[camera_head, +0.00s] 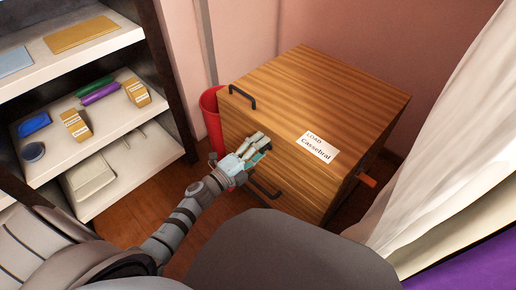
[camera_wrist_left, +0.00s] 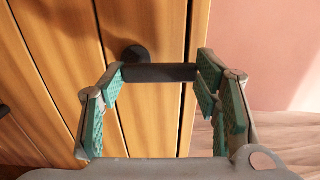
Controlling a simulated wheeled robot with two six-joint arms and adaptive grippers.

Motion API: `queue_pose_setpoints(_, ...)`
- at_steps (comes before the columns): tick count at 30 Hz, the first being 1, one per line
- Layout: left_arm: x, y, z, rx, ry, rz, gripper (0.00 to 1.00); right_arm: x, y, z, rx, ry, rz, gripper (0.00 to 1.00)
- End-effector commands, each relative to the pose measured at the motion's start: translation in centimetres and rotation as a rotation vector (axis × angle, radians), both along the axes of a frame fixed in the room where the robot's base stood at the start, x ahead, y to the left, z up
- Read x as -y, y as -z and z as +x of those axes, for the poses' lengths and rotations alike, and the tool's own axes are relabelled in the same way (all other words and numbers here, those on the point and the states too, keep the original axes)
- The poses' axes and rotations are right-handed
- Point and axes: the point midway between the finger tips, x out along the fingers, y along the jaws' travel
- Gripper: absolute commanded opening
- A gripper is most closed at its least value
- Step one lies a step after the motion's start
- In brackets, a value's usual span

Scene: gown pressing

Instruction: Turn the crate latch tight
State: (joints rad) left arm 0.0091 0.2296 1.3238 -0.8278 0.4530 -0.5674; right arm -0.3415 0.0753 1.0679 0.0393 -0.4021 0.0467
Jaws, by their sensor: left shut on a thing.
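My left gripper (camera_head: 259,147) is at the crate's front face, between two dark handles. In the left wrist view, a dark bar on a round dark mount, the crate latch (camera_wrist_left: 155,72), stands out from the wooden planks (camera_wrist_left: 160,115). The fingers of my left gripper (camera_wrist_left: 160,75) are shut on this bar, one at each end. In the head view my fingers hide the latch. My right gripper is not in view.
A dark handle (camera_head: 243,97) is at the crate's upper left edge and another (camera_head: 264,188) is lower down. A red bin (camera_head: 211,118) stands left of the crate. Shelves (camera_head: 95,150) with boxes are at left; a white curtain (camera_head: 440,145) hangs at right.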

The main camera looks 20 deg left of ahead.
Motion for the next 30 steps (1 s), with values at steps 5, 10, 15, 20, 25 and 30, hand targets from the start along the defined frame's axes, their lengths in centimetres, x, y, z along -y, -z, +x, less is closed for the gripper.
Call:
queue_pose_setpoints(5, 0.0, 0.1, 0.0, -0.002, 0.000, 0.005, 0.29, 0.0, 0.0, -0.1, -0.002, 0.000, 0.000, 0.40)
queue_pose_setpoints(10, 0.0, 0.1, 0.0, -0.002, 0.000, 0.004, 0.66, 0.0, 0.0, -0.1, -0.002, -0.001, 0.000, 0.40)
queue_pose_setpoints(15, 0.0, 0.1, 0.0, -0.001, 0.000, 0.003, 0.77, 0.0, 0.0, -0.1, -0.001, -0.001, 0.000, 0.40)
queue_pose_setpoints(20, 0.0, 0.0, 0.0, -0.001, 0.000, 0.001, 0.77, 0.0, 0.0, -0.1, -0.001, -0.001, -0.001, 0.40)
queue_pose_setpoints(25, -0.5, 0.1, -1.3, -0.002, 0.000, 0.003, 0.77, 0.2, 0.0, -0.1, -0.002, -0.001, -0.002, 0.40)
queue_pose_setpoints(30, -1.9, 0.2, -5.5, -0.005, 0.002, 0.004, 0.77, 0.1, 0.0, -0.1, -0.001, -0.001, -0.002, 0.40)
